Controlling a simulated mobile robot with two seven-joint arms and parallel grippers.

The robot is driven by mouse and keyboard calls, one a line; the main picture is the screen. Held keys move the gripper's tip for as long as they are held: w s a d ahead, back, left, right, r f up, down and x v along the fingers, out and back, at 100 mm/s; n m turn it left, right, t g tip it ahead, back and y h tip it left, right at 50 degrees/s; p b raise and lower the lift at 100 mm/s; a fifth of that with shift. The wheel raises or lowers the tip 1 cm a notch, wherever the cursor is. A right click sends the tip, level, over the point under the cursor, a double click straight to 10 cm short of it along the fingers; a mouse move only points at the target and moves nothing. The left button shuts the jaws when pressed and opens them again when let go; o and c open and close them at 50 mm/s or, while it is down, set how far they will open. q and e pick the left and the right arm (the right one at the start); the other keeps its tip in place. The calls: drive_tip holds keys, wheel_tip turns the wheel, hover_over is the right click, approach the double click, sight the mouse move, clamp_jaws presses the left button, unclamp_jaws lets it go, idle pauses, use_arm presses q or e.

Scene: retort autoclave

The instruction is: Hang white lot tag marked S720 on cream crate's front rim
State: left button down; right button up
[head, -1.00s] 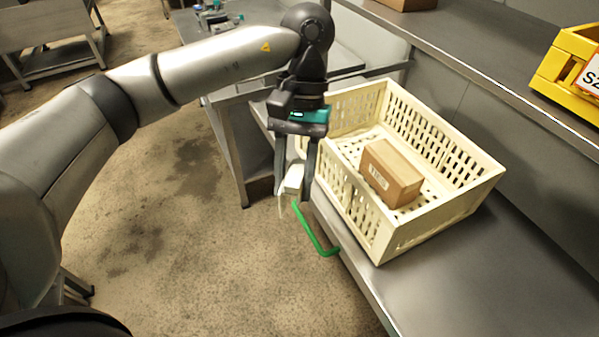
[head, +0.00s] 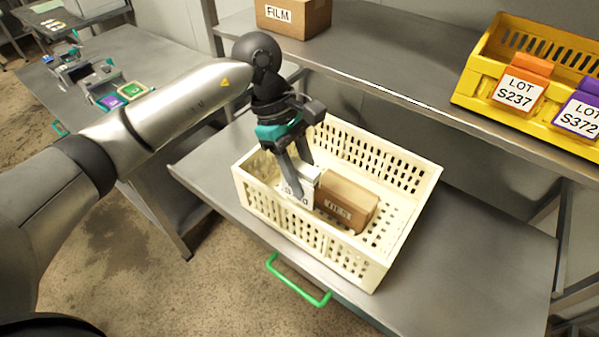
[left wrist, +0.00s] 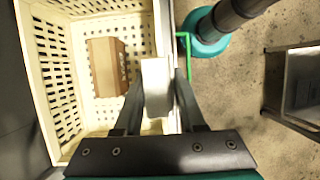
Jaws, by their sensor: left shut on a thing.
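The cream crate (head: 345,252) stands on the metal table with a brown carton (head: 347,200) inside. My left gripper (head: 294,196) points down near the crate's front rim, left of the carton, shut on the white lot tag (head: 304,172). The tag's dark lettering is partly covered by a finger and cannot be read in full. In the left wrist view the tag (left wrist: 155,85) sits between the fingers, close to the rim on the crate's (left wrist: 142,25) front side. I cannot tell whether it touches the rim. My right gripper is not in view.
A green handle (head: 298,281) sticks out from the table's front edge. A yellow bin (head: 475,97) with orange and purple lot tags and a FILM carton (head: 293,17) stand on the shelf behind. The table (head: 470,262) is clear right of the crate.

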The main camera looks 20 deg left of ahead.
sight(303, 210)
use_arm(q)
drive_tip(key=shift+f, duration=0.55)
drive_tip(key=shift+f+b, duration=1.45)
drive_tip(key=shift+f, duration=1.25)
drive_tip(key=shift+f+b, duration=0.35)
drive_tip(key=shift+b, duration=0.25)
drive_tip(key=shift+b, duration=0.65)
drive_tip(key=shift+f+b, duration=1.6)
drive_tip(key=shift+b, duration=0.2)
drive_tip(key=shift+c, duration=2.1)
unclamp_jaws()
